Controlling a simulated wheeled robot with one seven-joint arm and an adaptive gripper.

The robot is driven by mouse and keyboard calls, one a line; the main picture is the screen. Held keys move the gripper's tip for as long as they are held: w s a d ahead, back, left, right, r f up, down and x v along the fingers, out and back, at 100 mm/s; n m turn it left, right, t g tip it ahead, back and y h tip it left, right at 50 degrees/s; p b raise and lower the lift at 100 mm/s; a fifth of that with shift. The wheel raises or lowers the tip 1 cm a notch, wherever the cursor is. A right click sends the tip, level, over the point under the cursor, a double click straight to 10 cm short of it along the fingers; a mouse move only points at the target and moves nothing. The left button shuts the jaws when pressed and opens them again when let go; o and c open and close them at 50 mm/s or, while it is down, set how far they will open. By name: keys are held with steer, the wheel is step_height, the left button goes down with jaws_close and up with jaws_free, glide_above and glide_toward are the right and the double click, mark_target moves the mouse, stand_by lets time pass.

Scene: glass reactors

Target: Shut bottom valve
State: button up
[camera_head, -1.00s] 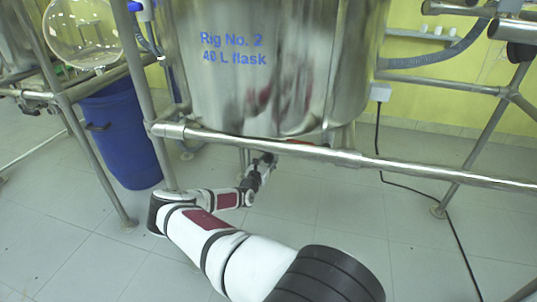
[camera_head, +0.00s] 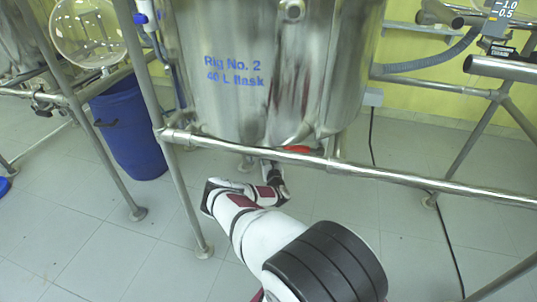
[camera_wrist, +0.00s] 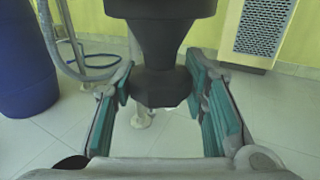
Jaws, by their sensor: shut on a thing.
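The steel vessel marked "Rig No. 2 40 L flask" (camera_head: 235,105) fills the upper middle of the head view. A small red part (camera_head: 298,149) shows at its underside, just above the front rail. In the wrist view, the dark faceted bottom valve piece (camera_wrist: 160,50) hangs down in the middle. My gripper (camera_wrist: 158,88) is shut on it, with one teal-padded finger on each side. In the head view my gripper (camera_head: 272,170) is below the vessel, behind the rail, and its fingertips are hard to make out.
A steel rail (camera_head: 400,178) crosses in front of the vessel, above my arm. Frame legs (camera_head: 180,185) stand to the left. A blue bin (camera_head: 130,130) is at the left. A black cable (camera_head: 445,225) runs over the floor at right.

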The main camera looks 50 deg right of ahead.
steer(key=n+t+y, duration=0.1)
steer(key=n+t+y+b, duration=0.1)
steer(key=y, duration=0.1)
steer(key=n+t+y+b, duration=0.1)
steer(key=shift+f+n+y, duration=0.25)
steer(key=shift+n+y, duration=0.15)
steer(key=n+t+y+b, duration=0.1)
steer(key=n+y+b, duration=0.1)
steer(key=y+b, duration=0.1)
steer(key=shift+f+b, duration=0.15)
steer(key=shift+b, duration=0.15)
steer(key=n+y+b, duration=0.2)
steer(key=y+b, duration=0.1)
steer(key=b, duration=0.1)
steer(key=shift+y, duration=0.3)
steer(key=n+y+b, duration=0.3)
steer(key=y+b, duration=0.1)
steer(key=b, duration=0.1)
steer(key=shift+y+b, duration=0.4)
steer(key=shift+r+n+g+y+b, duration=0.25)
steer(key=shift+n+y+b, duration=0.45)
steer(key=shift+b, duration=0.35)
steer(key=shift+r+n+g+y+b, duration=0.1)
steer(key=shift+n+g+y+b, duration=0.2)
steer(key=shift+y+b, duration=0.2)
steer(key=o, duration=1.2)
